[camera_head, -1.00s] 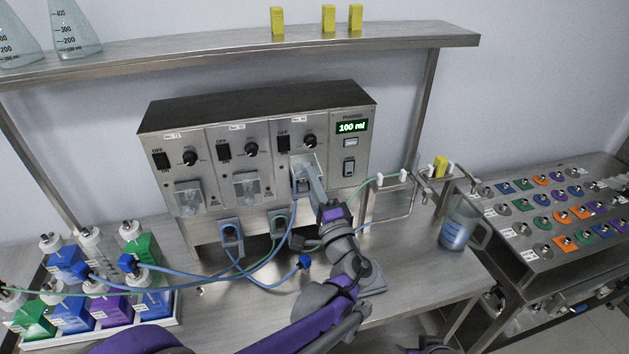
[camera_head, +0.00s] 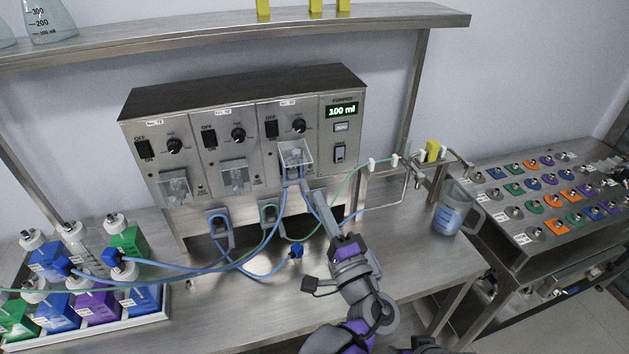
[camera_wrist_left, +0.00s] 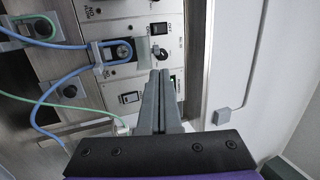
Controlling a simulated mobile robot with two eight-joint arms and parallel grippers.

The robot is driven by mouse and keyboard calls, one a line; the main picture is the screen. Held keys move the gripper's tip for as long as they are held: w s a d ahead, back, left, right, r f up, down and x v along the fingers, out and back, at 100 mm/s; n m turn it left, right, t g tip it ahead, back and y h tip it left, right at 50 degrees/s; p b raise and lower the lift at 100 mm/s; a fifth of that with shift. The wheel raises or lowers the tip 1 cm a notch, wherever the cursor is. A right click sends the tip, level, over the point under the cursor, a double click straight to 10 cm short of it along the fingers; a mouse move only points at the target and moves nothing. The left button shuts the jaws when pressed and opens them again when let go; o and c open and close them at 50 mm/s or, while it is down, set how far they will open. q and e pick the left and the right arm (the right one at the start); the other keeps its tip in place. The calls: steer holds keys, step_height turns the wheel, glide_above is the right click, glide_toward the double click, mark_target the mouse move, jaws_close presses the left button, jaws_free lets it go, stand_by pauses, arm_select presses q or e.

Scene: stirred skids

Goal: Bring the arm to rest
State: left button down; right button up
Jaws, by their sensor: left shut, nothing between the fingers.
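My left gripper (camera_head: 307,194) is in front of the pump unit (camera_head: 244,140), just below the clear cover of its right-hand pump head (camera_head: 295,157). Its fingers are together with nothing between them. In the left wrist view the closed fingers (camera_wrist_left: 160,78) point at the pump panel, which appears turned on its side. My left arm (camera_head: 355,275) reaches up from the bottom of the head view over the bench. My right gripper is not in view. The pump display (camera_head: 341,110) reads 100 ml.
Blue and green tubes (camera_head: 180,266) run from the bottle tray (camera_head: 95,338) at left to the pumps. A jug (camera_head: 453,213) with bluish liquid stands at the bench's right end beside a tube stand (camera_head: 385,192). A shelf (camera_head: 230,37) is above. The bench (camera_head: 430,262) is bare at front right.

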arm_select(q)
steer(key=s+a+f+n+g+h, duration=0.1)
steer(key=s+a+f+n+g, duration=0.3)
steer(key=a+f, duration=0.45)
steer(key=s+a+f+n+g, duration=0.25)
steer(key=a+f+g, duration=0.35)
steer(key=a, duration=0.5)
steer(key=s+f+n+g+h, duration=0.2)
steer(key=s+f+n+h, duration=0.1)
steer(key=s, duration=0.3)
steer(key=s+d+f+n+g+h, duration=0.1)
steer(key=s+f+n+g+h, duration=0.1)
steer(key=s, duration=0.5)
steer(key=f+n+h, duration=0.1)
steer(key=h, duration=0.1)
steer(key=shift+s+d+h, duration=0.25)
steer(key=shift+d+h, duration=0.05)
steer(key=shift+h, duration=0.1)
